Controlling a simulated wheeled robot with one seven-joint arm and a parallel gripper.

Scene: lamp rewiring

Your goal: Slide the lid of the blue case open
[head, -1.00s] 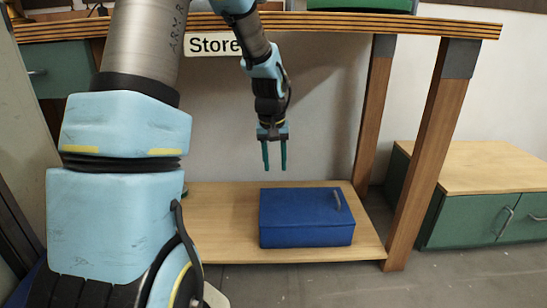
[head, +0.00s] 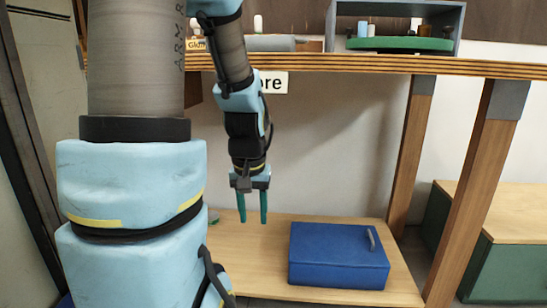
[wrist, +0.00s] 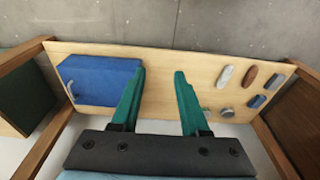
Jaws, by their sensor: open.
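The blue case (head: 338,262) sits on the low wooden shelf (head: 262,262) under the workbench. Its lid looks closed, with a grey handle (head: 371,239) near the right end in the head view. My gripper (head: 253,220) hangs pointing down, open and empty, to the left of the case and above the shelf. In the wrist view the case (wrist: 98,80) lies left of my gripper (wrist: 159,72), its handle (wrist: 70,90) at the far left end.
Several small objects, among them a brown oval piece (wrist: 249,76), lie on the shelf's other end in the wrist view. The workbench top (head: 400,66) spans above, with a wooden leg (head: 475,190) right of the case. A green cabinet (head: 500,265) stands further right.

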